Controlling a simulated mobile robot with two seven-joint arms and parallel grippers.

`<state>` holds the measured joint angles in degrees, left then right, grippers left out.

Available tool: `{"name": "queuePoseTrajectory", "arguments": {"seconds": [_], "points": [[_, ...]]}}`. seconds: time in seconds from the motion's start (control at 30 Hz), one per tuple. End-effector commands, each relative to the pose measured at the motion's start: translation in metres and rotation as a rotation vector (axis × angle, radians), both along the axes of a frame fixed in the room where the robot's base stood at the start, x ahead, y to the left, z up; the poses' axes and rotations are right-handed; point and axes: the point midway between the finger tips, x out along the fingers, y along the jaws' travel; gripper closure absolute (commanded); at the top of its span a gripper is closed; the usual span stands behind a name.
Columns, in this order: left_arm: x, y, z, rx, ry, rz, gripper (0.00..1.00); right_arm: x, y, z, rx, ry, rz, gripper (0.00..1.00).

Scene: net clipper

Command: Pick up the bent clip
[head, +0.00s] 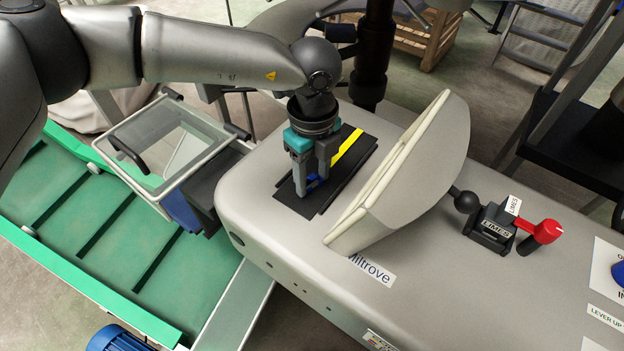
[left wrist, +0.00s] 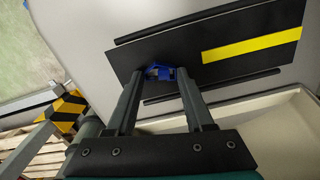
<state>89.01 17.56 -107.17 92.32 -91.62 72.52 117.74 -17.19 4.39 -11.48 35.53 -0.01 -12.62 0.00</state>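The bent clip is a small blue piece (head: 313,183) on the black mat (head: 293,205) on top of the grey machine. In the left wrist view the clip (left wrist: 161,72) shows at the fingertips, with an uneven, angular outline. My left gripper (head: 311,181) points down over the mat, its fingers either side of the clip. In the left wrist view the fingers (left wrist: 160,76) stand apart with the clip between their tips; a grip on it does not show. The fingers hide part of the clip in the head view. My right gripper is not in view.
The mat has a yellow stripe (head: 347,147) and dark side rails. A raised grey cover (head: 415,165) stands close right of the gripper. A clear framed guard (head: 172,140) is at left. A red-knobbed lever (head: 546,231) and black LIMES block (head: 492,228) stand farther right.

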Motion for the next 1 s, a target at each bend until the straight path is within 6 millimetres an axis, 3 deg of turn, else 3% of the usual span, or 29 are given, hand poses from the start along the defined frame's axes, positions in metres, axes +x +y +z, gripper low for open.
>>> {"name": "queuePoseTrajectory", "arguments": {"seconds": [0.07,0.43,0.77,1.0], "points": [[0.0,0.0,0.0,0.0,0.0,0.0,0.57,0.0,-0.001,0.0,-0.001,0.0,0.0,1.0],[0.0,0.0,0.0,0.0,0.0,0.0,0.99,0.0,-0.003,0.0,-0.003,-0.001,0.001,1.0],[0.0,0.0,0.003,-0.001,-0.001,0.001,1.0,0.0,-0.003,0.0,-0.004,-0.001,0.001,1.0],[0.001,0.0,0.031,-0.002,-0.003,0.001,1.0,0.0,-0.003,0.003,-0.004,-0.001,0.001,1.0]]}}
